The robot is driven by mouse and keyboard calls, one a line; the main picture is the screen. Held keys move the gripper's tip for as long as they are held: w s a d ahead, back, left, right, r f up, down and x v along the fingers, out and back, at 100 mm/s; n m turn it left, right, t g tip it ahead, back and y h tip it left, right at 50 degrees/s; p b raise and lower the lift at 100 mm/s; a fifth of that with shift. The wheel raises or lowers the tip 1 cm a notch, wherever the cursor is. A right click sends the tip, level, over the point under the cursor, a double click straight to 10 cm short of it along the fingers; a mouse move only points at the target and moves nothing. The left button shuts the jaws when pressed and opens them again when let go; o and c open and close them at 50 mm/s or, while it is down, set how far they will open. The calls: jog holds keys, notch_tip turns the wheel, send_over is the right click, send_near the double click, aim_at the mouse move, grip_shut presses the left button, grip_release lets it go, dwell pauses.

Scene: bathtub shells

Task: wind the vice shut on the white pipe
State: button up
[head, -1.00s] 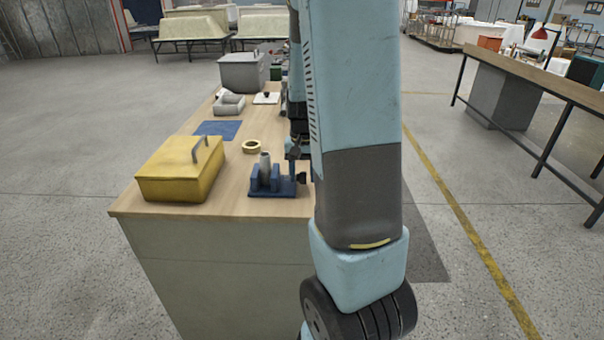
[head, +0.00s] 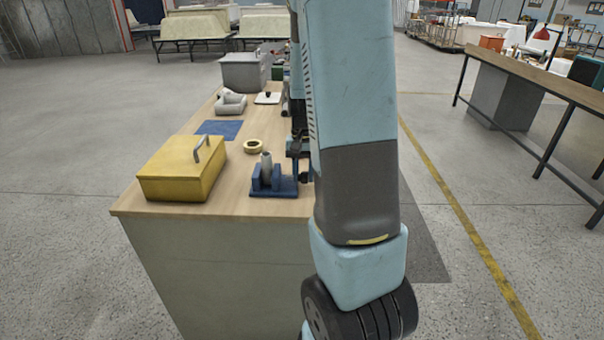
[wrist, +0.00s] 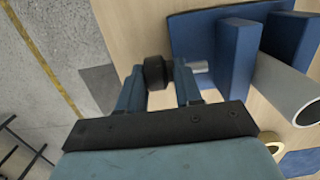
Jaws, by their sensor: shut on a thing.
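The blue vice (head: 272,187) stands near the front edge of the bench, with the white pipe (head: 266,165) upright between its jaws. In the wrist view the vice (wrist: 234,55) lies at the right, and the pipe (wrist: 290,92) points towards the camera. I cannot tell whether both jaws touch the pipe. A short metal screw (wrist: 200,66) runs from the vice to a black round knob (wrist: 158,71). My gripper (wrist: 157,82) has its two blue fingers shut on this knob. In the head view my arm largely hides the gripper and the knob.
A yellow box (head: 181,168) with a handle stands left of the vice. A yellowish ring (head: 253,146), a blue mat (head: 219,129) and a grey box (head: 242,72) lie farther back.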

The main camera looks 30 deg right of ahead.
jog(key=g+y, duration=0.2)
jog(key=g, duration=0.1)
jog(key=d+g+y, duration=0.1)
jog(key=g, duration=0.1)
jog(key=shift+w+f+y, duration=0.15)
jog(key=shift+w+y, duration=0.15)
jog(key=shift+d+g, duration=0.1)
jog(key=shift+g, duration=0.2)
dwell(0.3)
jog(key=o, duration=0.8)
jog(key=v, duration=1.3)
jog(key=shift+w+d+r, duration=0.2)
jog(key=shift+w, duration=0.05)
